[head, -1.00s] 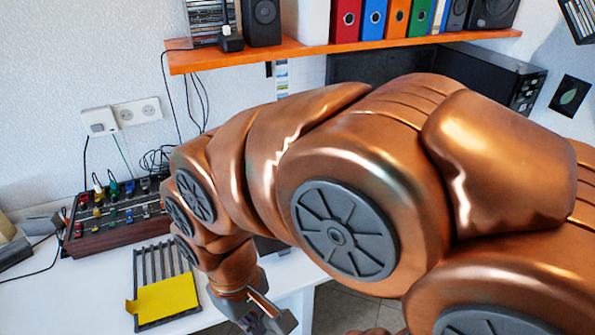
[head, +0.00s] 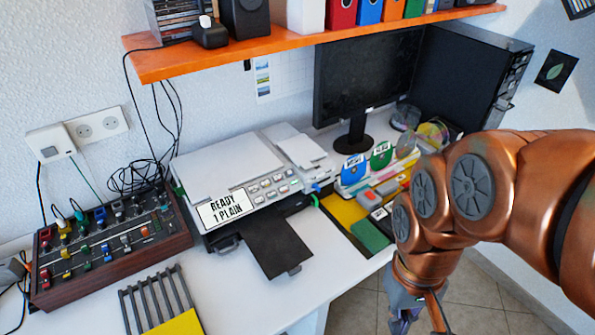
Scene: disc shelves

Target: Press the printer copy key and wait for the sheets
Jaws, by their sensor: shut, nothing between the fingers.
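The white printer (head: 225,163) stands on the desk at the middle left in the head view. Its sign (head: 228,207) reads "READY 1 PLAIN". A panel of several small keys (head: 272,186) lies to the right of the sign; the key labels are too small to read. The dark tray (head: 275,245) sticks out at the printer's front, with no sheets visible on it. My gripper (head: 418,318) is shut and empty. It hangs past the desk's right front edge, low in the picture, well apart from the printer. Its lower end is partly cut off by the frame.
A mixer (head: 105,243) stands left of the printer, with a grey rack (head: 150,295) and a yellow sheet (head: 180,324) in front. Stationery, discs and a monitor (head: 365,75) are on the right. An orange shelf (head: 300,42) hangs above. The desk in front of the tray is clear.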

